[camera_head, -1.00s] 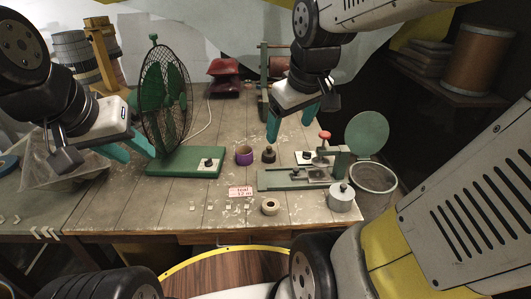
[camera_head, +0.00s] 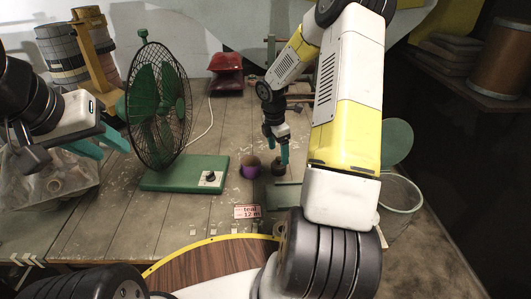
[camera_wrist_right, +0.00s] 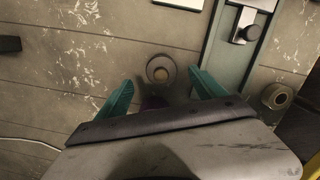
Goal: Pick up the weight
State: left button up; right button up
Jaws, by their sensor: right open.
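The weight (camera_head: 278,167) is a small dark round piece with a knob, standing on the wooden table right of a purple roll (camera_head: 249,171). In the right wrist view the weight (camera_wrist_right: 160,69) lies just beyond and between the fingertips, seen from above. My right gripper (camera_head: 277,147) is open and empty, pointing down over the weight. Its teal fingers (camera_wrist_right: 161,88) also show in the right wrist view, apart from the weight. The purple roll is mostly hidden there by the gripper. My left gripper (camera_head: 103,144) is open and empty at the left, beside the fan.
A green fan (camera_head: 158,105) on a green base stands left of the weight. A green metal fixture (camera_wrist_right: 226,60) lies near the weight, with a small roll (camera_wrist_right: 277,96) beside it. A mesh bin (camera_head: 400,194) is at the right. A small sign (camera_head: 247,212) lies in front.

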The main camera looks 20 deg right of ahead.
aim_at(278, 158)
jog(key=f, duration=0.6)
jog(key=shift+d+f, duration=0.15)
jog(key=shift+d, duration=0.05)
jog(key=shift+c, duration=0.3)
grip_shut()
